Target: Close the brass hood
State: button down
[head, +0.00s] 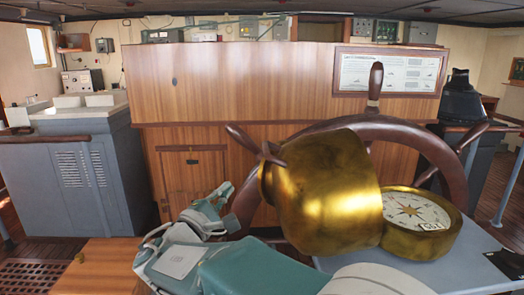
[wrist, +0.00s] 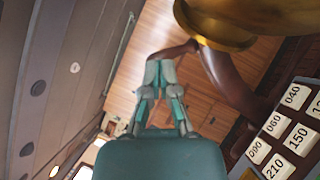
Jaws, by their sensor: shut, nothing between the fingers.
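The brass hood (head: 322,185) is a large, shiny, rounded shell. It is tipped over to the left of the brass compass (head: 423,222), and its right edge meets or overlaps the compass. The compass's white dial is uncovered. In the wrist view, a curved brass part (wrist: 232,22) shows at the top right; I cannot tell whether it is the hood or the compass. My gripper (head: 224,190) is left of the hood and apart from it, with its fingers together and empty. It also shows in the wrist view (wrist: 160,75), centred below the brass.
A dark wooden ship's wheel (head: 432,150) stands behind the hood, with spokes sticking out near it. A grey stand top (head: 475,262) lies under the compass. In the wrist view, a panel of white number plates (wrist: 298,138) is close on the right. A wooden box top (head: 115,280) is front left.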

jog(key=r+x, duration=0.2)
jog(key=x, duration=1)
jog(key=shift+s+d+t, duration=0.25)
jog(key=shift+s+t, duration=0.05)
jog(key=shift+t, duration=0.1)
